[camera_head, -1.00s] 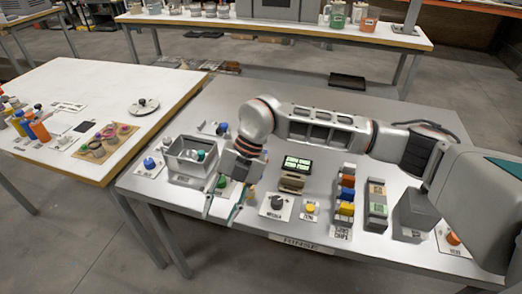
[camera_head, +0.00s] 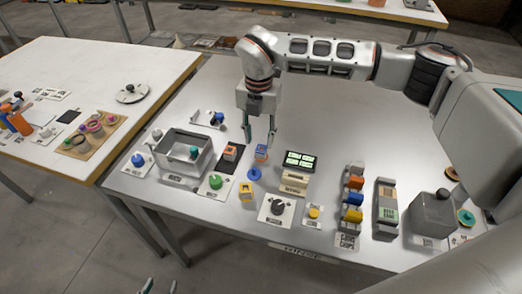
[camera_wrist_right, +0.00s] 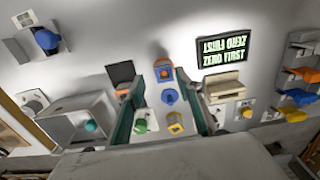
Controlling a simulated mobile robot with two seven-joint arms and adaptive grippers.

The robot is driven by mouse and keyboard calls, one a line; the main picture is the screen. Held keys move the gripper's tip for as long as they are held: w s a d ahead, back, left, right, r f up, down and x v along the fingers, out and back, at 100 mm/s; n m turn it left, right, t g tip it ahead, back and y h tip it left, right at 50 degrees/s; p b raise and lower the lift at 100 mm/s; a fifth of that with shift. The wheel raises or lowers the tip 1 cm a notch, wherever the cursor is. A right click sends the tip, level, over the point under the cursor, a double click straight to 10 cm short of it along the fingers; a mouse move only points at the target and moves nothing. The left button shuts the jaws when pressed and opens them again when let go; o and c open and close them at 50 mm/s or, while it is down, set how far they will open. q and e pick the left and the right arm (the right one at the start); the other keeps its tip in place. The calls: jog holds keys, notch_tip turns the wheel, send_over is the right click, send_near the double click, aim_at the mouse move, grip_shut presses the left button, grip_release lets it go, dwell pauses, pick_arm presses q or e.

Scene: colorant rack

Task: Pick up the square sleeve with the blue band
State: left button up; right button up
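A small square sleeve (camera_head: 261,152) with blue sides and some orange stands on the grey table, just beyond a flat blue round piece (camera_head: 254,174). In the right wrist view its orange square top (camera_wrist_right: 163,69) shows between the fingertips; the band itself is too small to make out clearly. My right gripper (camera_head: 261,130) is open and empty, pointing down above and just behind the sleeve. Its two green-padded fingers also show in the right wrist view (camera_wrist_right: 160,78), spread apart. My left gripper (camera_head: 159,287) shows only its fingertips at the bottom edge, apart and empty.
A yellow square piece (camera_head: 246,192) stands in front of the blue round piece. A dark pad with a small block (camera_head: 230,154) and a grey bin (camera_head: 172,166) lie to the left. A lit display (camera_head: 299,160) stands close to the right, with coloured blocks (camera_head: 353,198) beyond.

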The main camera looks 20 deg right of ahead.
aim_at(260, 149)
jog(key=f, duration=0.4)
jog(key=shift+s+d, duration=0.1)
jog(key=shift+s, duration=0.15)
jog(key=shift+f, duration=0.3)
pick_arm(q)
jog(key=shift+w+r, duration=0.5)
jog(key=shift+w, duration=0.1)
pick_arm(e)
jog(key=c, duration=0.8)
pick_arm(q)
jog(key=shift+s, duration=0.1)
pick_arm(e)
jog(key=shift+o, duration=0.2)
jog(key=shift+r, duration=0.1)
pick_arm(q)
jog(key=shift+f, duration=0.1)
